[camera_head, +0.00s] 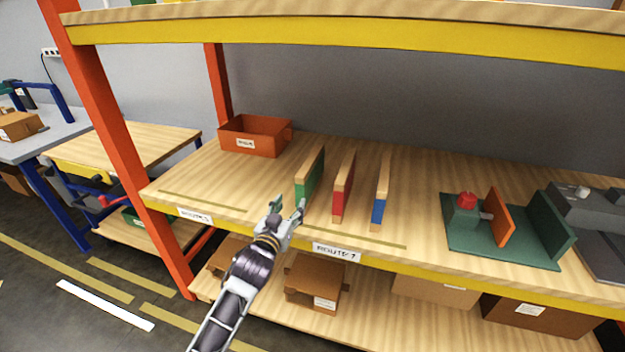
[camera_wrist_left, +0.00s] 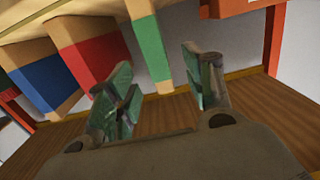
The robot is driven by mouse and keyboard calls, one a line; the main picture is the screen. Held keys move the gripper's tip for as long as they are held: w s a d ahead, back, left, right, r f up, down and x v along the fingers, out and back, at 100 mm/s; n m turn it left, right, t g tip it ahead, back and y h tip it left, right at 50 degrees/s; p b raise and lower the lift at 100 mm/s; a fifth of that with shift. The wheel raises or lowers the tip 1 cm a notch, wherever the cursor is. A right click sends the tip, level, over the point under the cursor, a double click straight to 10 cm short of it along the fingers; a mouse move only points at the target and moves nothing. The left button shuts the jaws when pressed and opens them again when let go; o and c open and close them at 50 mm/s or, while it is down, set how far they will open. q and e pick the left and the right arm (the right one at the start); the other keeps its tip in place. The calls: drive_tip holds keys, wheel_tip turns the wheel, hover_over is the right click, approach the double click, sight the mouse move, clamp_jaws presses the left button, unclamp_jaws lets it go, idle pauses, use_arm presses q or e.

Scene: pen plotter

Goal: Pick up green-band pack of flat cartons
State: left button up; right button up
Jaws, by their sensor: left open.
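The green-band pack of flat cartons (camera_head: 312,178) stands upright on edge on the wooden shelf, leftmost of three similar packs. My left gripper (camera_head: 289,206) is open and empty at the shelf's front edge, just in front of the pack's near end. One fingertip overlaps the pack's lower front corner in the head view; I cannot tell whether it touches. In the left wrist view, the green-band pack (camera_wrist_left: 152,50) shows between the two spread fingers of the left gripper (camera_wrist_left: 160,82), seemingly beyond their tips. My right gripper is not in view.
A red-band pack (camera_head: 343,187) and a blue-band pack (camera_head: 380,194) stand close to the right. An orange bin (camera_head: 256,136) sits behind left. A green fixture (camera_head: 480,238) stands farther right. An upper shelf (camera_head: 350,32) spans above; the shelf left of the pack is clear.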

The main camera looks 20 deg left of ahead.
sight(299, 188)
use_arm(q)
drive_tip(key=shift+w+d+r+t, duration=0.1)
drive_tip(key=shift+r+t, duration=0.05)
drive_tip(key=shift+r, duration=0.3)
drive_tip(key=shift+w+r+t, duration=0.1)
drive_tip(key=shift+r+t, duration=0.05)
drive_tip(key=shift+r, duration=0.3)
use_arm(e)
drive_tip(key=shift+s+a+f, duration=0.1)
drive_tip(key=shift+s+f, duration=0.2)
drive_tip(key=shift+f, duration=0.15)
use_arm(q)
drive_tip(key=shift+d, duration=0.1)
drive_tip(key=shift+w, duration=0.1)
drive_tip(key=shift+w+b, duration=0.3)
drive_tip(key=shift+w, duration=2.6)
drive_tip(key=shift+w+d, duration=0.15)
drive_tip(key=shift+w, duration=1.15)
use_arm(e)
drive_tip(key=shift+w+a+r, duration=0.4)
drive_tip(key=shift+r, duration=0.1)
